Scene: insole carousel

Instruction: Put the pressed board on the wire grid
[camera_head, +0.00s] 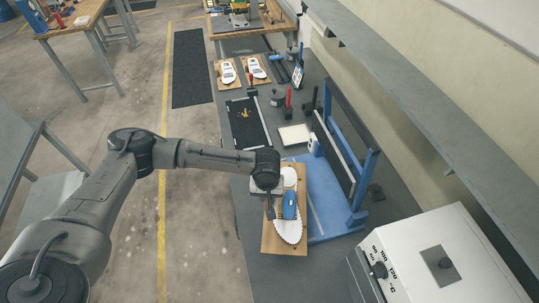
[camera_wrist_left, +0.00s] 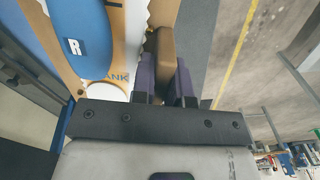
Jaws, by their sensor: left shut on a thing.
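The wooden board (camera_head: 270,244) carries white insole shapes and a blue piece, and lies by the blue stand at the bench's near end. In the left wrist view the board (camera_wrist_left: 65,75) shows close up, with a blue shape marked R and the letters "ANK". My left gripper (camera_head: 270,208) is at the board's left side. In the wrist view its purple fingers (camera_wrist_left: 165,82) are shut on a brown knob-like part (camera_wrist_left: 165,45) at the board's edge. A dark flat panel (camera_head: 240,118) lies farther along the bench; I cannot tell whether it is the wire grid. My right gripper is out of view.
A blue stand (camera_head: 359,218) with a black upright panel is right of the board. A white oven-like box (camera_head: 450,240) stands at the near right. Two boards with white insoles (camera_head: 228,73) (camera_head: 257,68) lie farther back. Red-handled tools and a pale tray (camera_head: 294,135) stand between.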

